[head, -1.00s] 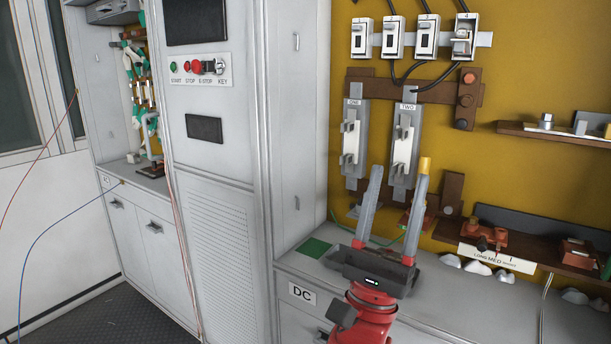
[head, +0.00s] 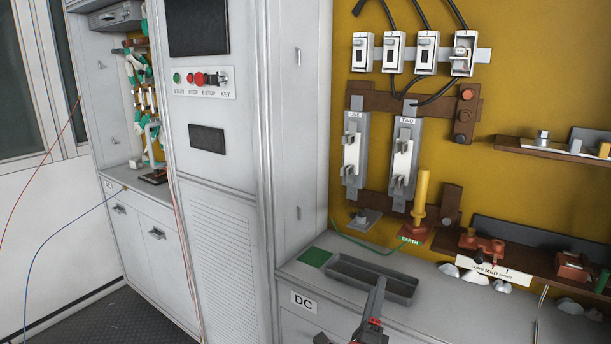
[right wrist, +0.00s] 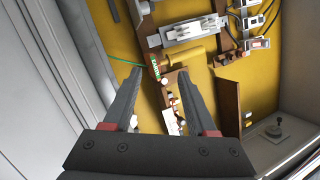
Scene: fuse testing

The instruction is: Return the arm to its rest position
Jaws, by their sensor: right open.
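My right gripper (head: 377,298) is at the bottom of the head view, low in front of the DC counter, with only part of it in frame. In the right wrist view its two fingers (right wrist: 160,73) are spread apart with nothing between them. A yellow handle (head: 421,192) stands upright on the red EARTH base (head: 414,235) at the panel's foot, apart from the gripper. Two fuse holders, ONE (head: 355,150) and TWO (head: 404,155), are mounted upright on the yellow panel. My left gripper is not in view.
A grey tray (head: 400,287) and a green patch (head: 314,257) lie on the counter behind the gripper. A brown shelf (head: 532,259) with red parts is at the right. The grey cabinet (head: 215,240) is at the left. The space before the panel is clear.

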